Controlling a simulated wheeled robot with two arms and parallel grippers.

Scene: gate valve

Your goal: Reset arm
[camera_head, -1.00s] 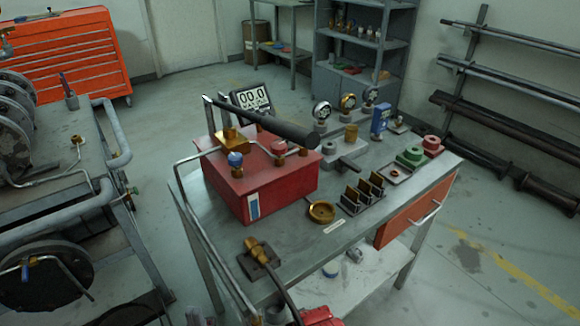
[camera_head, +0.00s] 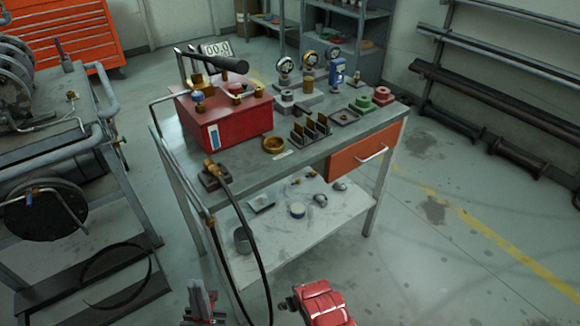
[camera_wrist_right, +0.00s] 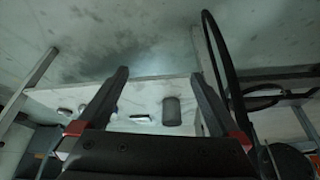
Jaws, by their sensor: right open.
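My left gripper (camera_head: 203,301) shows at the bottom edge of the head view, low in front of the workbench; it is small and cut off there, and its jaws are unclear. My right gripper (camera_wrist_right: 158,76) is open and empty in the right wrist view. Its two dark fingers are spread over the bench's pale lower shelf (camera_wrist_right: 150,97), touching nothing visible. My red right arm part (camera_head: 324,304) shows at the bottom of the head view. The red box (camera_head: 232,125) with brass fittings and a dark horizontal cylinder stands on the bench, apart from both grippers.
The workbench (camera_head: 296,168) carries gauges, a brass ring (camera_head: 274,144) and several small parts. A black hose (camera_head: 254,232) hangs from its front left corner. A pipe rack (camera_head: 70,150) stands on the left. The floor (camera_head: 440,270) at the right front is clear.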

